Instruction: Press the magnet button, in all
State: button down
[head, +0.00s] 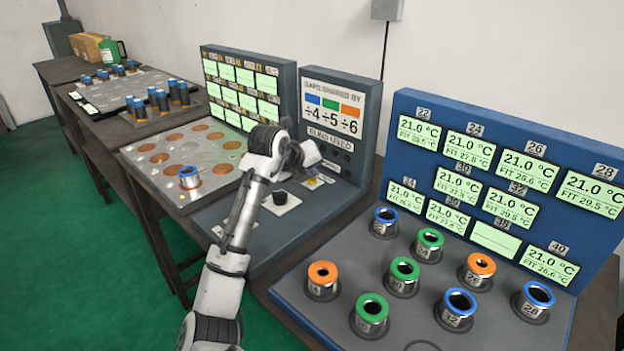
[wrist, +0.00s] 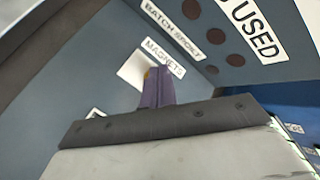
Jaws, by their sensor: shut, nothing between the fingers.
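My gripper (wrist: 157,88) is shut and empty. In the wrist view its purple fingers point at a white plate (wrist: 131,71) beside the MAGNETS label (wrist: 164,56). A small yellow patch (wrist: 147,73) on that plate shows at the fingertips and is mostly covered by them. I cannot tell whether the fingertips touch it. In the head view my gripper (head: 309,154) is above the grey console, and the white plate with the yellow spot (head: 314,182) lies just below it.
A black knob (head: 280,197) on a white plate is left of the magnet plate. The grey upright panel (head: 369,100) stands close behind. The blue gauge station (head: 400,190) with several coloured rings is on the right. A metal plate (head: 222,150) with copper discs is on the left.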

jog(key=shift+f, duration=0.25)
jog(key=shift+r, duration=0.1)
dwell(0.3)
jog(key=shift+r+p, duration=0.4)
jog(key=shift+r, duration=0.4)
jog(key=shift+r, duration=0.15)
notch_tip(320, 180, up, 5)
jog(key=p, duration=0.3)
dwell(0.4)
